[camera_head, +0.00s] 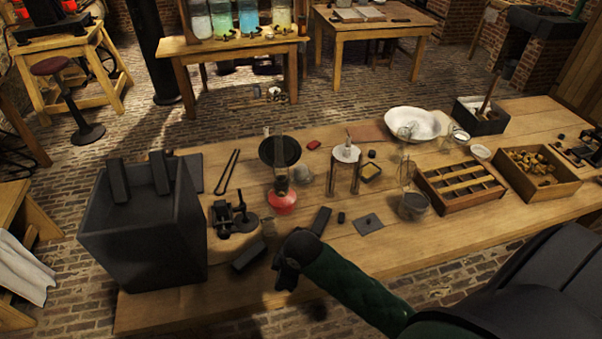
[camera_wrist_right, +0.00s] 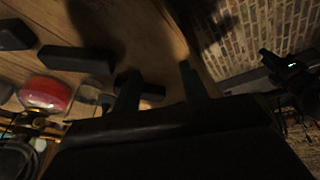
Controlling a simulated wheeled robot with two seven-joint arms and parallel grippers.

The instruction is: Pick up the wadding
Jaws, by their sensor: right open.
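I cannot pick out the wadding for certain; a whitish mass (camera_head: 414,124) lies in or forms a wide pale dish at the back right of the table, and I cannot tell if it is wadding. My right gripper (camera_head: 287,265) is over the table's front part, beside a dark block (camera_head: 249,256), well away from that dish. In the right wrist view its two fingers (camera_wrist_right: 159,84) stand apart with nothing held. A dark bar (camera_wrist_right: 145,89) lies on the table beyond the fingers, partly hidden by one. My left gripper is out of view.
A big dark box (camera_head: 140,240) stands at the table's left end. A red-based lamp (camera_head: 282,202), glassware (camera_head: 414,205), a divided wooden tray (camera_head: 461,205) and a crate of small pieces (camera_head: 512,178) crowd the table. Some bare wood lies along the front edge.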

